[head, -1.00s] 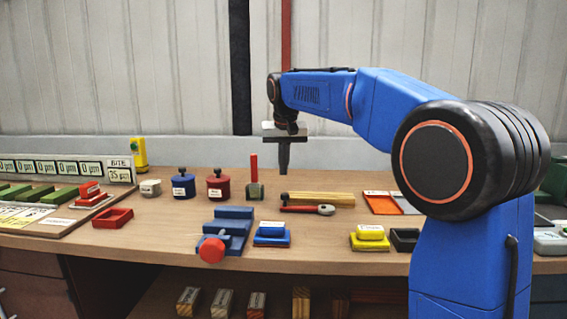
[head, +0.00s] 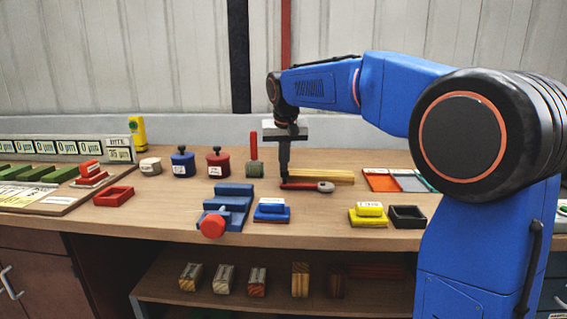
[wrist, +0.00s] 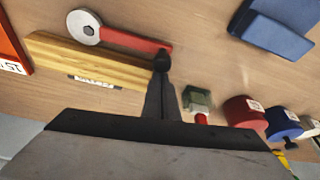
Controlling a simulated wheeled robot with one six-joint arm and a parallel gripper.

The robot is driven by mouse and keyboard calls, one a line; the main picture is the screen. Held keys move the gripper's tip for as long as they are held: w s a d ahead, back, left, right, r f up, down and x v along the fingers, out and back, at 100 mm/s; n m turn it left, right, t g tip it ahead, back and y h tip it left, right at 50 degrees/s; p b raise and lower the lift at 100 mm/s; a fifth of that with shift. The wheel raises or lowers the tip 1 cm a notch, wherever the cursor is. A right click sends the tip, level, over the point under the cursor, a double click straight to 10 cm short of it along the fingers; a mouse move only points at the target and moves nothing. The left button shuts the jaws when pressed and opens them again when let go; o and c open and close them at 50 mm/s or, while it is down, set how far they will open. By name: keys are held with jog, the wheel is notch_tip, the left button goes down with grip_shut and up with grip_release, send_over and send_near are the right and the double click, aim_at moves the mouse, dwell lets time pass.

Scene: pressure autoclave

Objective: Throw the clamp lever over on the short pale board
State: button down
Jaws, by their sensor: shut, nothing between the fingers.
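The pale wooden board (head: 325,176) lies flat on the bench, right of centre; the wrist view shows a small label on its side (wrist: 92,80). The red lever (head: 302,186) lies along the board's near side. It has a grey round pivot with a hex nut (wrist: 83,27) at one end and a black ball knob (wrist: 162,61) at the other. My gripper (head: 284,175) is shut, empty and pointing down at the knob end. In the wrist view its fingertips (wrist: 164,77) overlap the knob's edge; I cannot tell whether they touch.
A green block with an upright red handle (head: 254,155) and a red pot (head: 218,163) stand left of my gripper. A blue vise (head: 228,208) and a blue block (head: 271,211) are nearer the front. An orange-and-grey tray (head: 385,180) lies right of the board. Bare bench lies before the lever.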

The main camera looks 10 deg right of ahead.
jog(key=shift+s+a+n+y, duration=0.15)
jog(key=shift+s+a+n, duration=0.05)
jog(key=shift+s+n, duration=0.3)
jog(key=shift+s+a+n+y, duration=0.15)
jog(key=shift+s+n, duration=0.25)
jog(key=shift+s, duration=0.05)
jog(key=s+n+y, duration=0.1)
jog(key=s+n, duration=0.1)
jog(key=s, duration=0.1)
jog(key=s+n, duration=0.2)
jog(key=n, duration=0.1)
jog(key=s+n+g+y, duration=0.1)
jog(key=s+n, duration=0.2)
jog(key=shift+s+d+y, duration=0.25)
jog(key=shift+s+y, duration=0.05)
jog(key=s+d+n, duration=0.1)
jog(key=s+n, duration=0.1)
jog(key=s+d+n+g, duration=0.1)
jog(key=d+n, duration=0.1)
jog(key=s+d+n+y, duration=0.1)
jog(key=s+n, duration=0.1)
jog(key=shift+s+d+n+g, duration=0.3)
jog(key=shift+d+n+g, duration=0.05)
jog(key=shift+n+g, duration=0.05)
jog(key=shift+s+d+n, duration=0.3)
jog(key=shift+d+n, duration=0.1)
jog(key=shift+d, duration=0.1)
jog(key=shift+s+d, duration=0.25)
jog(key=shift+d, duration=0.35)
